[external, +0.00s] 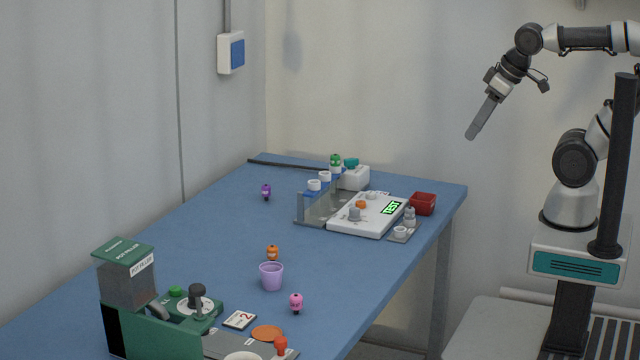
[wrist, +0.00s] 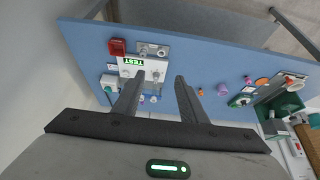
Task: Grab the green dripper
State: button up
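The green dripper (external: 335,161) is a small bulb-shaped piece with dark spots. It stands upright at the far end of the blue table, on or just behind a white ring of the rack, beside a white box with a teal top. I cannot pick it out surely in the wrist view, where my left finger covers part of that area. My gripper (external: 474,132) is high in the air, right of the table and well away from the dripper, pointing down-left. In the wrist view my gripper (wrist: 159,76) shows two fingers spread apart with nothing between them.
A green machine (external: 125,280) fills the near end.

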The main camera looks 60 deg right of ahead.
jog(key=shift+o, duration=0.5)
jog(key=w+d+r+m+g+p, duration=0.1)
jog(key=w+d+r+m+p, duration=0.15)
jog(key=w+r, duration=0.6)
jog(key=m+g+h+p, duration=0.2)
jog(key=m+p, duration=0.5)
jog(key=p, duration=0.1)
send_over(335, 155)
jog(key=s+a, duration=0.2)
notch_tip(335, 155, down, 20)
jog(key=shift+n, duration=0.25)
jog(key=shift+d+x, duration=0.1)
jog(key=shift+x, duration=1.35)
jog(key=shift+d+x, duration=0.15)
jog(key=shift+x, duration=1.35)
jog(key=shift+w+r, duration=0.1)
grip_shut()
